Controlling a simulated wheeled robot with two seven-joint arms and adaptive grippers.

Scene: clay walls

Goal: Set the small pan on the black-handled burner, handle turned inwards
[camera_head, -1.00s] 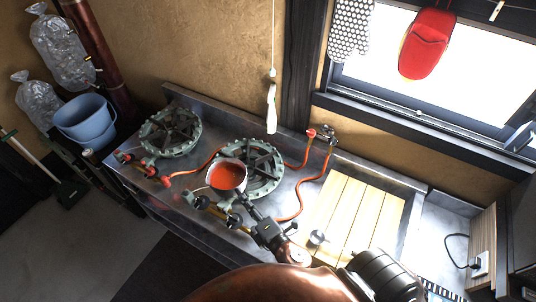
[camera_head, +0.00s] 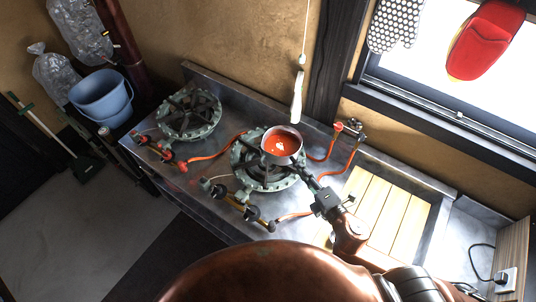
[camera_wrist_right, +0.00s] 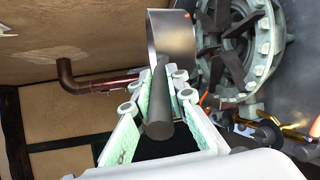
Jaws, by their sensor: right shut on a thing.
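The small pan (camera_head: 282,146), grey metal with red sauce inside, is over the back right part of the black-handled burner (camera_head: 240,172), a green ring with dark bars. I cannot tell whether it touches the bars. Black knobs (camera_head: 252,212) sit on a brass pipe in front. My right gripper (camera_head: 318,192) is shut on the pan's dark handle, which points toward the lower right. In the wrist view the handle (camera_wrist_right: 160,115) lies between the fingers, the pan's side (camera_wrist_right: 172,42) is beyond, and a burner (camera_wrist_right: 255,70) is to the right. My left gripper is out of view.
A second green burner (camera_head: 190,117) with red knobs (camera_head: 180,167) stands to the left. Orange hoses run over the metal counter. A slatted wooden board (camera_head: 385,215) lies to the right. A white pull handle (camera_head: 297,95) hangs behind the pan.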

